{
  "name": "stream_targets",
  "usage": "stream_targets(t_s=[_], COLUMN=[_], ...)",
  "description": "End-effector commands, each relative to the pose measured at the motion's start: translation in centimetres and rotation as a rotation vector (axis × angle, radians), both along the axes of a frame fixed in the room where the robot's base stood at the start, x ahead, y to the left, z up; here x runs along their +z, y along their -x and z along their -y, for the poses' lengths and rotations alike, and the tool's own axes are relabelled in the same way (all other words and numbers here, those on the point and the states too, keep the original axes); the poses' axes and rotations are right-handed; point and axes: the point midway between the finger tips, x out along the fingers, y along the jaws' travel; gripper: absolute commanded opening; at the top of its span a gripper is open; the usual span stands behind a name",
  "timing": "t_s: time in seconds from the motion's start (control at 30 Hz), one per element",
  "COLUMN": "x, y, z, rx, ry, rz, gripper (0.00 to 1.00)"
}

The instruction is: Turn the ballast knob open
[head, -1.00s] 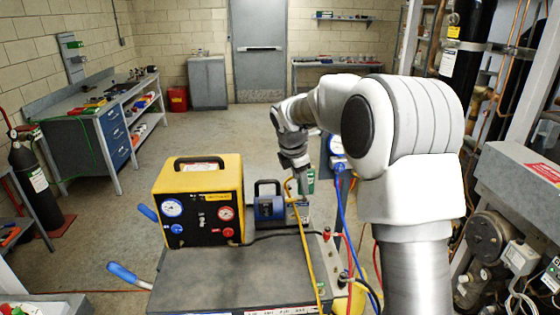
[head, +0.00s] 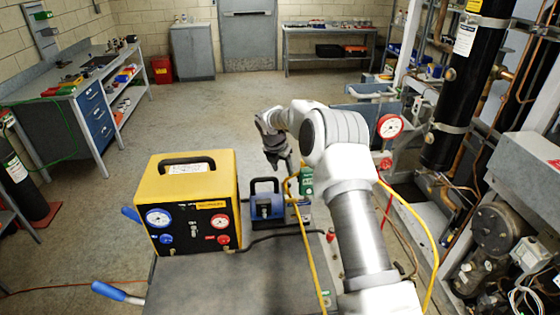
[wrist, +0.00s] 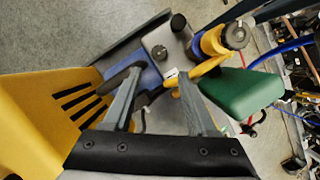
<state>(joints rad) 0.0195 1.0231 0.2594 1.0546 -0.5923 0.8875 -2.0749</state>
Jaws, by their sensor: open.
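A blue and grey vacuum pump (head: 264,203) with a dark carry handle stands on the cart beside the yellow machine. It also shows in the wrist view (wrist: 148,78). A small dark round knob (wrist: 159,52) sits on its grey top, with a black cap (wrist: 178,22) nearby; I cannot tell for sure which is the ballast knob. My gripper (head: 279,165) points down above and behind the pump. In the wrist view my gripper (wrist: 160,78) has its fingers apart with nothing held between them. The knob appears beyond the fingertips, apart from them.
The yellow machine (head: 195,190) with gauges stands left of the pump. A green bottle (wrist: 242,92), a brass-yellow fitting (wrist: 222,40) and a yellow hose (head: 306,245) are close on the right. A red gauge (head: 390,126) stands further right. The cart top (head: 240,285) is mostly clear in front.

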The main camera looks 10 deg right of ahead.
Motion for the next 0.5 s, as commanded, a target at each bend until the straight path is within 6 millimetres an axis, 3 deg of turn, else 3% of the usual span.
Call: stream_targets(t_s=[0.27, 0.5], x=[-1.8, -5.4], y=[-0.5, -1.4], z=[0.3, 1.0], rx=[0.013, 0.012], ry=[0.004, 0.004], rz=[-0.004, -0.006], gripper=[0.57, 0.57])
